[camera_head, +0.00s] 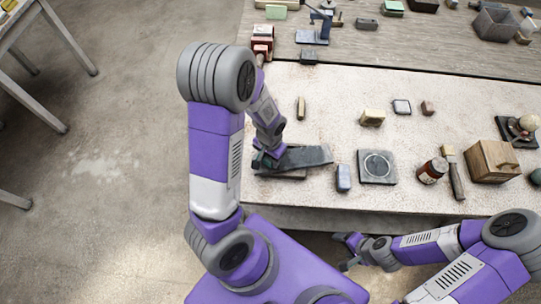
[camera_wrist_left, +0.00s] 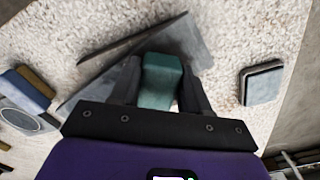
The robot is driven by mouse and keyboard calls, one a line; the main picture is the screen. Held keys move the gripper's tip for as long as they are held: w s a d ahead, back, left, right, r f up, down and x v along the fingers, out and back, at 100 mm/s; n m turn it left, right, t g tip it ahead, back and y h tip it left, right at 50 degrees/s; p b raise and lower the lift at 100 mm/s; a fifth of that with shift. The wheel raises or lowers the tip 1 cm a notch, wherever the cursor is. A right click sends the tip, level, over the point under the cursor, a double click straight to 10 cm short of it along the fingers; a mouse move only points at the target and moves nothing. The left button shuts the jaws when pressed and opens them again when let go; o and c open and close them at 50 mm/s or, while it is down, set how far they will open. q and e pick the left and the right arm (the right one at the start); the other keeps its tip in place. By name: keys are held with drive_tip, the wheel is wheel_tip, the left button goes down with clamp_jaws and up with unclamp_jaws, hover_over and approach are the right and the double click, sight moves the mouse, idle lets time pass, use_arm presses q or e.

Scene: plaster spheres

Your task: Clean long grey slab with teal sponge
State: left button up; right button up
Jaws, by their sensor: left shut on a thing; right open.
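The long grey slab (camera_head: 308,156) lies near the front left of the pale worktop, partly covered by my left gripper. Part of a flat grey slab also shows beyond the fingers in the left wrist view (camera_wrist_left: 190,40). My left gripper (camera_head: 264,157) is over the slab's left end. In the left wrist view, my left gripper (camera_wrist_left: 160,95) is shut on the teal sponge (camera_wrist_left: 160,82), which sits between the two dark fingers. I cannot tell whether the sponge touches the slab. My right gripper (camera_head: 350,252) is open and empty, low in front of the worktop's edge.
Right of the slab are a small blue-grey block (camera_head: 343,178), a square plate with a ring (camera_head: 377,180), a brown jar (camera_head: 432,171) and a wooden box (camera_head: 493,162). Small blocks lie behind. The worktop between them is mostly clear.

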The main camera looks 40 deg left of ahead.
use_arm(q)
drive_tip(key=shift+f+b, duration=0.6)
drive_tip(key=shift+f, duration=0.1)
drive_tip(key=shift+s, duration=0.15)
drive_tip(key=shift+s+r, duration=0.1)
drive_tip(key=shift+s, duration=0.7)
drive_tip(key=shift+w, duration=0.1)
drive_tip(key=shift+w, duration=1.7)
